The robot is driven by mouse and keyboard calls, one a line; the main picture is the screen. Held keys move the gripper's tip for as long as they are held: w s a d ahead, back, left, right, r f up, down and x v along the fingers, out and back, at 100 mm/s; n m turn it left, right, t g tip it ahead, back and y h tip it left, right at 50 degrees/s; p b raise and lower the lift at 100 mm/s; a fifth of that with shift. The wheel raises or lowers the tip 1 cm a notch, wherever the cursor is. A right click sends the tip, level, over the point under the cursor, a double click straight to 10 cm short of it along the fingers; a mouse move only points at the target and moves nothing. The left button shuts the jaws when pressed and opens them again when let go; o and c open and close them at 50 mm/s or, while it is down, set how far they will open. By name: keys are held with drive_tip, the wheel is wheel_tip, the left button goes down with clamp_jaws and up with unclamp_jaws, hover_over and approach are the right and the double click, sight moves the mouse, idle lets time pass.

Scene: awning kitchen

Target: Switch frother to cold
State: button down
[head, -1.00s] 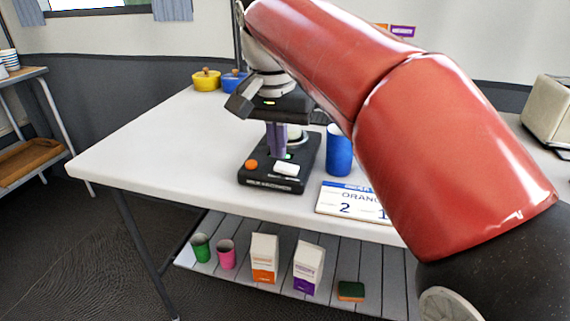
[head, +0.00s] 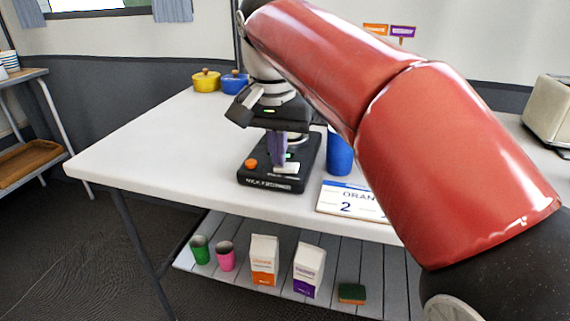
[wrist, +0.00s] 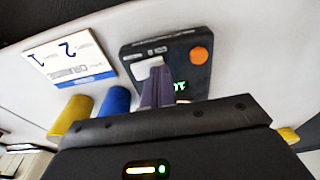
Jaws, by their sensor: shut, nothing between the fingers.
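The milk frother is a black base (head: 257,180) on the white table, with an orange round button (head: 250,163) at its front left and a white switch (head: 288,168) at its front right. In the wrist view the black base (wrist: 190,77), orange button (wrist: 198,55), white switch (wrist: 148,64) and a lit green display (wrist: 180,86) show. My gripper (head: 279,169) has purple fingers pressed together and empty. They point down over the base, right beside the white switch; in the wrist view the fingertips (wrist: 157,66) overlap its edge. I cannot tell whether they touch it.
Yellow (head: 206,81) and blue (head: 234,82) pots are behind. The table's left side is clear.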

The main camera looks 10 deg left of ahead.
drive_tip(key=shift+r+p, duration=1.1)
drive_tip(key=shift+p, duration=0.05)
drive_tip(key=shift+r+p, duration=2.4)
drive_tip(key=shift+r, duration=2.5)
